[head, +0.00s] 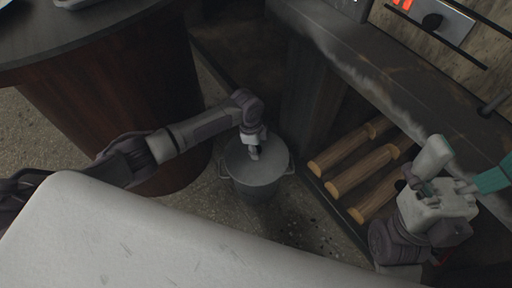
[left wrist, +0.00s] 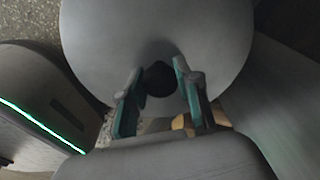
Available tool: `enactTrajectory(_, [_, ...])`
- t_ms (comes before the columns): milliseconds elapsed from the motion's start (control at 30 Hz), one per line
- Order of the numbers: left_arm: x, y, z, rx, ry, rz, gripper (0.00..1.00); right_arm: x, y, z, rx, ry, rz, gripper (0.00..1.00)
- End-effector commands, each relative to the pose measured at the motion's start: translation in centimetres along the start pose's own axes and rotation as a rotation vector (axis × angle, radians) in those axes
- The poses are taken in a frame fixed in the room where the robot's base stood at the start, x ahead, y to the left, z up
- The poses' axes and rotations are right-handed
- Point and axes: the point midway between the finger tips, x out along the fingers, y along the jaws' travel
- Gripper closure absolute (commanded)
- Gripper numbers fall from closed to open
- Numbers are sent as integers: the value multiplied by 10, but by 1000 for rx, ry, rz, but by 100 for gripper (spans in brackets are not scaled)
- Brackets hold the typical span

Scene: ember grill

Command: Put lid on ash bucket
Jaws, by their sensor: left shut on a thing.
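The ash bucket (head: 256,188) is a grey metal pail with side handles, standing on the speckled floor between the round wooden counter and the grill bench. The round grey lid (head: 270,165) lies over its mouth, roughly level; whether it rests on the rim or hovers just above, I cannot tell. My left gripper (head: 253,153) points down from above and is shut on the lid's dark knob (left wrist: 159,79). In the left wrist view the lid (left wrist: 100,35) fills the top middle, with the knob between the teal finger pads. My right gripper (head: 463,170) is open, its fingers spread, away from the bucket.
The round counter (head: 120,95) stands left of the bucket. The stone grill bench (head: 350,75) runs along the right, with several logs (head: 363,170) on its low shelf close to the bucket. Open floor (head: 305,225) shows in front and right of the bucket.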

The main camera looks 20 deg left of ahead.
Motion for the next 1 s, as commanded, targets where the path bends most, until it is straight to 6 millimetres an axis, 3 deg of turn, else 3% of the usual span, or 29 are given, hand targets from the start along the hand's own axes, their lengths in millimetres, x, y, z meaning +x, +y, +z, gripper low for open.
enactTrajectory(900, [1,0,0,0,1,-1,100,2,0,2,1,-17,3,0])
enactTrajectory(933, [1,0,0,0,1,-1,65,2,0,2,1,-16,3,0])
enactTrajectory(1000, [1,0,0,0,1,-1,53,3,0,2,1,-13,2,0])
